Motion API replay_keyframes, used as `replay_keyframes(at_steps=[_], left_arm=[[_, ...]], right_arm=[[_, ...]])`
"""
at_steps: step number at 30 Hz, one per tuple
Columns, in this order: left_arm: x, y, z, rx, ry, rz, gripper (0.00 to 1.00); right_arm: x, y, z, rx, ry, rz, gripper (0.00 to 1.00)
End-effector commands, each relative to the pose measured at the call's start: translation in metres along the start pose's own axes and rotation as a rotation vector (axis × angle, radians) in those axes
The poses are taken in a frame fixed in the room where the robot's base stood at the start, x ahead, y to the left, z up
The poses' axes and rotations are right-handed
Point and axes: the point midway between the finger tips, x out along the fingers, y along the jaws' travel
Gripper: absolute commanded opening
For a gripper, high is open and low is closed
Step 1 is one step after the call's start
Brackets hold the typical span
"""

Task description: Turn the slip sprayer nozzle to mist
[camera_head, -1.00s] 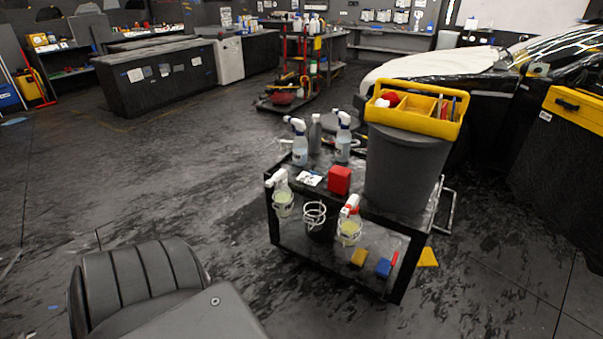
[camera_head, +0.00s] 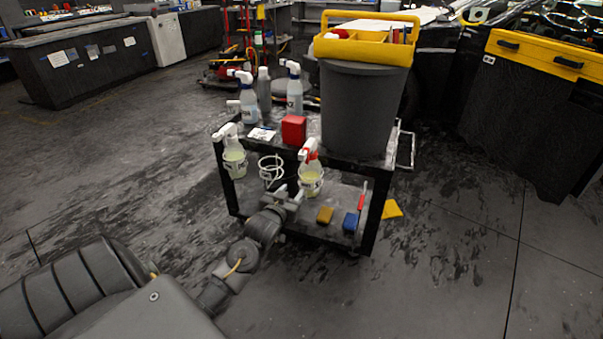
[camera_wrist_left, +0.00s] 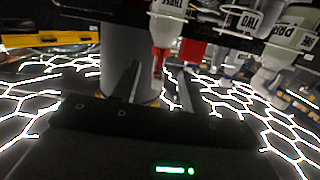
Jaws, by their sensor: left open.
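Two spray bottles hang in wire rings on the front of the black cart (camera_head: 345,165). The right one (camera_head: 311,184) has a white head with red parts; the left one (camera_head: 235,162) has a white head. I cannot read "slip" on either. In the wrist view, things appear upside down; the red-trimmed sprayer (camera_wrist_left: 160,58) hangs above the fingertips and another bottle is marked PREP (camera_wrist_left: 296,37). My left gripper (camera_head: 288,196) is open and empty, just in front of and left of the red-trimmed bottle; it also shows in the wrist view (camera_wrist_left: 160,88). The right gripper is out of view.
An empty wire ring (camera_head: 271,168) sits between the two bottles. A red block (camera_head: 294,129), several bottles and a grey bin (camera_head: 363,110) with a yellow caddy (camera_head: 365,48) stand on the cart top. Yellow and blue blocks lie on its lower shelf. The floor left is clear.

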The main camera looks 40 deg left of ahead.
Motion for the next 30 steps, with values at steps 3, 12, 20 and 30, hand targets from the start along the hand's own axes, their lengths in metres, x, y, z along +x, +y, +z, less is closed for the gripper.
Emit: replay_keyframes(at_steps=[3, 12, 20, 30], left_arm=[[-0.004, -0.006, -0.037, -0.026, 0.094, -0.011, 0.44], [-0.007, -0.010, -0.060, -0.039, 0.139, -0.015, 0.44], [0.029, -0.010, -0.064, -0.039, 0.139, -0.015, 0.44], [0.085, -0.011, -0.071, -0.038, 0.138, -0.016, 0.44]], right_arm=[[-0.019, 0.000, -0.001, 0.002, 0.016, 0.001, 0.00], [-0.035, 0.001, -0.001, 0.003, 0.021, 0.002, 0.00], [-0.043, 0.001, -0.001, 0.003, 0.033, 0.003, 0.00], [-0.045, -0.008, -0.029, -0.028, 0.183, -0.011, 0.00]])
